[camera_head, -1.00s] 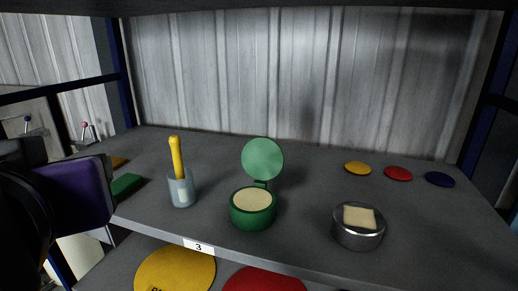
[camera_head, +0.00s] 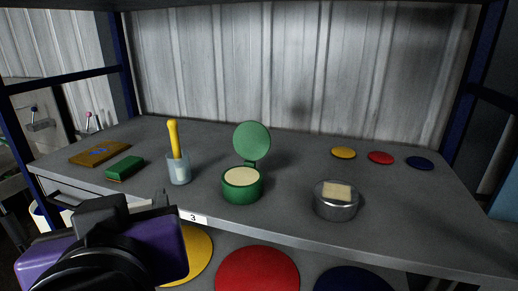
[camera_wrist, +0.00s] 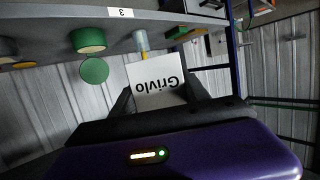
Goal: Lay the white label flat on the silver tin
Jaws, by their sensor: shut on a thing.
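The silver tin (camera_head: 335,206) stands upright on the grey shelf in the head view, right of the middle, with a cream square (camera_head: 337,191) on its top. The white label (camera_wrist: 155,82) shows in the wrist view, reading "Grivlo" upside down. My gripper (camera_wrist: 159,88) is shut on the label, with its dark fingers at the label's two sides. In the head view my purple gripper body (camera_head: 105,255) is at the lower left, in front of the shelf and well left of the tin. The fingers and label are hidden there.
An open green tin (camera_head: 242,190), a glass with a yellow-handled tool (camera_head: 179,170), a green block (camera_head: 125,168) and a brown board (camera_head: 100,153) stand left of the silver tin. Yellow, red and blue discs (camera_head: 381,158) lie behind it. Blue posts flank the shelf.

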